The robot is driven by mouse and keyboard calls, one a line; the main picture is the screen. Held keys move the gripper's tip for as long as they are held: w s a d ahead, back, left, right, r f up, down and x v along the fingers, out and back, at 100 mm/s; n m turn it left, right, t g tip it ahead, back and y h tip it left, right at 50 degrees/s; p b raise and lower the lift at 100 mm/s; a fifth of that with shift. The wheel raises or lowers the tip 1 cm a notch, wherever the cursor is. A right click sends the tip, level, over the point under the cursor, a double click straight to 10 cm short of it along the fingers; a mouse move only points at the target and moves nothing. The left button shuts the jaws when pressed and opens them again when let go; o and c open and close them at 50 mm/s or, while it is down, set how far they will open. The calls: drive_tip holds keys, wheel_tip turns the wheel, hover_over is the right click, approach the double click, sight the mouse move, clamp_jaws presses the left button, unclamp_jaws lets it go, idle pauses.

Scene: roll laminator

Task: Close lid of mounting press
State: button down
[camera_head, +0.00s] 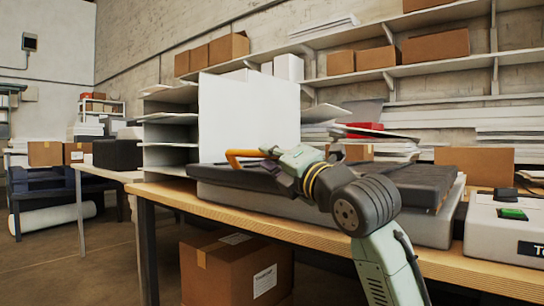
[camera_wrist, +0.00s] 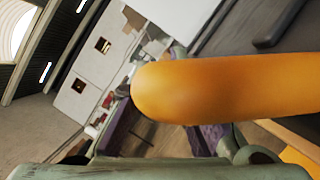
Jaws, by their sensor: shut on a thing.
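The mounting press has a wide light-grey base (camera_head: 430,228) on the wooden workbench. A dark padded slab, seemingly its lid (camera_head: 232,178), lies low and nearly flat over the base; my arm hides its middle, and I cannot tell if a gap remains beneath it. An orange bar handle (camera_head: 234,155) rises at its left side. My gripper (camera_head: 278,165) is at the handle's right end and shut on it.
A white upright panel (camera_head: 250,118) and a shelf rack (camera_head: 168,130) stand behind the press. A cardboard box (camera_head: 235,268) lies beneath.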

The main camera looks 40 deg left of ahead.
drive_tip(key=shift+a+f, duration=0.15)
drive_tip(key=shift+f, duration=0.3)
drive_tip(key=c, duration=1.8)
unclamp_jaws()
drive_tip(key=shift+w, duration=0.1)
drive_tip(key=shift+o, duration=1.3)
drive_tip(key=shift+r, duration=0.1)
drive_tip(key=v, duration=1.2)
drive_tip(key=shift+r, duration=0.15)
